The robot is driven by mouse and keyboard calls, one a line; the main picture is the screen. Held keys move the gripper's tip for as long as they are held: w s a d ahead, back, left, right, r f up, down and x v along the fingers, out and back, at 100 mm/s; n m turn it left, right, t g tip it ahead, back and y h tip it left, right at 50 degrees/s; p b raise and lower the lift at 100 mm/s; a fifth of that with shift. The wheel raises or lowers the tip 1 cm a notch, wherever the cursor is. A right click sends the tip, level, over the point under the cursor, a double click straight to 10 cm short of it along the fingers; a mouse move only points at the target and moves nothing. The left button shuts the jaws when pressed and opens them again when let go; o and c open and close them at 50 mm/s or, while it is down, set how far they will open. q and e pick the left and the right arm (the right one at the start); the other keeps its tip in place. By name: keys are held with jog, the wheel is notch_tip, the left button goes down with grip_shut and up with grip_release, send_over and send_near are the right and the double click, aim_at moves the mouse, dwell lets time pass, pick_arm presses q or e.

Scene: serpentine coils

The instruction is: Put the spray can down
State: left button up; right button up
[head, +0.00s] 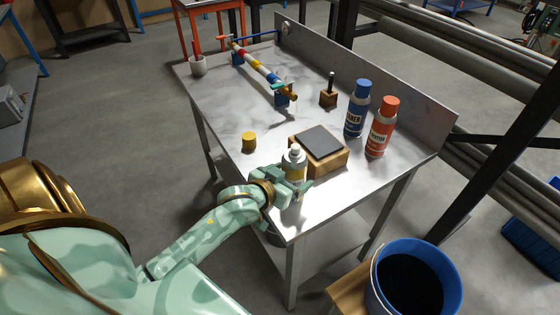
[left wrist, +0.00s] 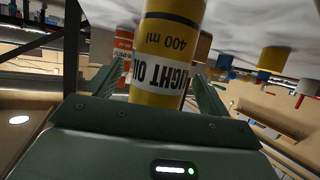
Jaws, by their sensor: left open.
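The spray can (head: 293,160), white-topped with a yellow body, is upright at the near edge of the metal table, beside a wooden block. In the left wrist view its yellow and white label (left wrist: 168,45) reads "LIGHT OIL" and "400 ml". My left gripper (head: 292,185) is around the lower part of the can, with its jaws open. In the left wrist view one finger of the gripper (left wrist: 155,78) is on each side of the can. The can's base is hidden, so I cannot tell whether it touches the tabletop. My right gripper is not in view.
The wooden block with a dark top (head: 335,162) stands just right of the can. A yellow cap-like cylinder (head: 249,142) is to the left. Blue (head: 357,110) and orange (head: 381,130) cans stand behind. A striped rod (head: 262,69) lies farther back. The table's (head: 215,110) left middle is clear.

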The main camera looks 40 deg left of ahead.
pick_arm(q)
jog(key=p+v, duration=0.2)
jog(key=v, duration=0.9)
jog(key=shift+s, duration=0.15)
jog(key=shift+r, duration=0.15)
